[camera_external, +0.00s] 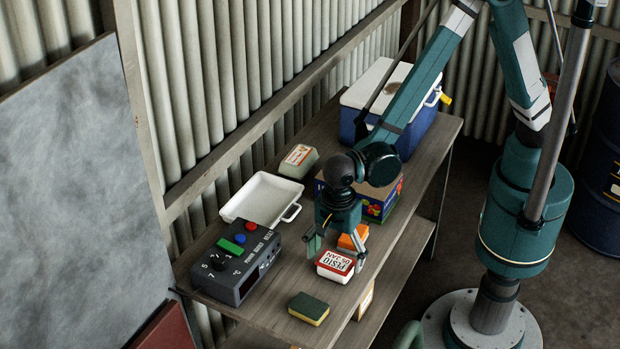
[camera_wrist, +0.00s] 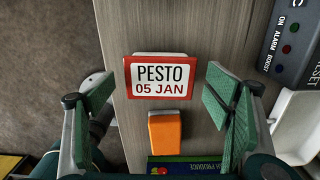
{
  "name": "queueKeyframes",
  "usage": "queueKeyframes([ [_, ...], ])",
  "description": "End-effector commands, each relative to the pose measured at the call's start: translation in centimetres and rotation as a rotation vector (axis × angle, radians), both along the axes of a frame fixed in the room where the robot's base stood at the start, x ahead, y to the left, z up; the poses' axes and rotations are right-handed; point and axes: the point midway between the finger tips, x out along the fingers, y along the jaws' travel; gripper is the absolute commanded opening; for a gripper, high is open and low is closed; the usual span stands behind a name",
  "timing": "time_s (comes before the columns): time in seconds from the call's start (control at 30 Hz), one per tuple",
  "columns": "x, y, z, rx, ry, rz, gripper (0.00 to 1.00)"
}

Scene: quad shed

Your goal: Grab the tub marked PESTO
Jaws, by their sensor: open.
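The tub marked PESTO (camera_external: 335,264) is a small white tub with a red-bordered label reading PESTO 05 JAN. It sits on the wooden bench near its front edge. In the wrist view the tub (camera_wrist: 160,77) lies at the upper middle, label facing the camera. My gripper (camera_external: 337,247) is above the bench close by the tub. In the wrist view its green-padded fingers (camera_wrist: 160,105) are spread wide, one to each side of the tub, with nothing held between them. The exact height of the fingertips over the tub is hard to tell.
An orange block (camera_external: 352,238) stands just beside the tub. A dark control box (camera_external: 236,262), a white tray (camera_external: 262,199), a sponge (camera_external: 309,308), a labelled tub (camera_external: 298,160), a produce box (camera_external: 376,207) and a blue cooler (camera_external: 420,122) are also on the bench (camera_external: 420,190).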

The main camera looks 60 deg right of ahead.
Motion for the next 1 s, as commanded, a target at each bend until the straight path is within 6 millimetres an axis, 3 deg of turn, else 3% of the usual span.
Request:
queueKeyframes([
  [0.23,0.0,0.0,-1.8,0.000,0.000,0.000,0.78],
  [0.8,0.0,0.0,-1.9,0.000,0.000,0.000,0.78],
  [1.0,0.0,0.0,-1.9,0.000,0.000,0.000,0.54],
])
